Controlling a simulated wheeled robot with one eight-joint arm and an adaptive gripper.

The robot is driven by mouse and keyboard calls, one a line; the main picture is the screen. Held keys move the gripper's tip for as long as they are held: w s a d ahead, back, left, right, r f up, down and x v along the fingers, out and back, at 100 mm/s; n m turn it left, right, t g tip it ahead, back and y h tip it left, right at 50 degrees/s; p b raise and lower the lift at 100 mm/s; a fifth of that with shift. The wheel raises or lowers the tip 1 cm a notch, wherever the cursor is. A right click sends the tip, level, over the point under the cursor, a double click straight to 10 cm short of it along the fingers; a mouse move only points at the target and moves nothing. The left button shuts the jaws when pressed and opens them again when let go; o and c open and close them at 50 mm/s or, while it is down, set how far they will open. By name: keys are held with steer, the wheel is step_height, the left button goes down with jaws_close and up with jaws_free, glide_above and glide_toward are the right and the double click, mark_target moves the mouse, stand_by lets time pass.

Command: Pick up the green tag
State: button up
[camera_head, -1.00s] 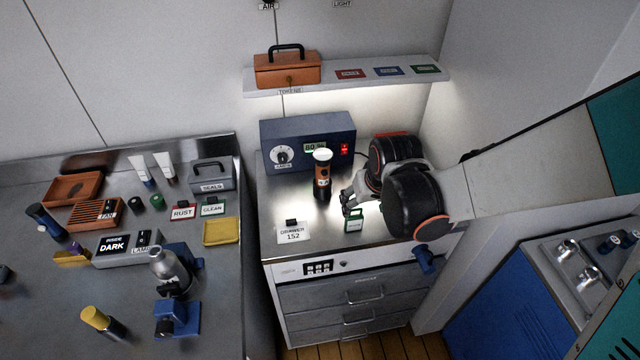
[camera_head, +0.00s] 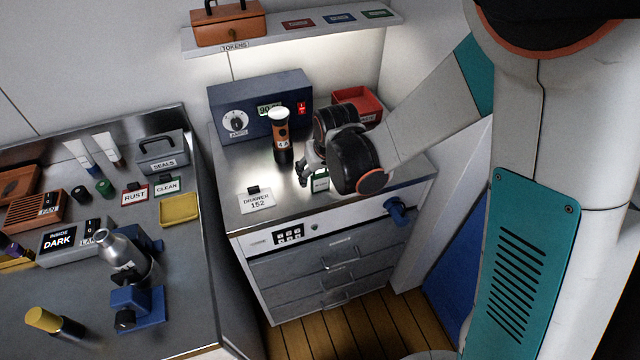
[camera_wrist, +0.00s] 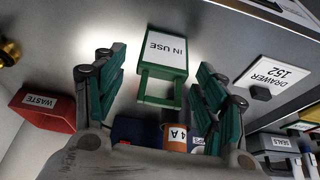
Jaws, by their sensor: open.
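The green tag (camera_wrist: 166,53), with a white "IN USE" label, lies on the metal worktop in the wrist view. Its open green frame end points toward my gripper. In the head view the tag (camera_head: 320,181) shows in part, beside my gripper. My gripper (camera_wrist: 158,85) is open, with one teal-padded finger on each side of the tag's frame end and nothing held. In the head view my gripper (camera_head: 306,172) is low over the worktop, next to the tag. I cannot tell whether a finger touches the tag.
A flashlight (camera_head: 281,138) stands behind my gripper, before a blue device (camera_head: 262,103) with a dial. A red waste bin (camera_head: 357,105) is at the back right. A "DRAWER 152" card (camera_head: 257,202) lies to the left. Drawers (camera_head: 335,268) are below.

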steer(key=b+x, duration=0.1)
steer(key=x, duration=0.1)
steer(key=shift+w+f, duration=0.15)
steer(key=shift+f, duration=0.15)
steer(key=shift+r, duration=0.1)
steer(key=shift+c, duration=0.6)
steer(key=c, duration=0.9)
steer(key=shift+o, duration=0.2)
steer(key=shift+r, duration=0.1)
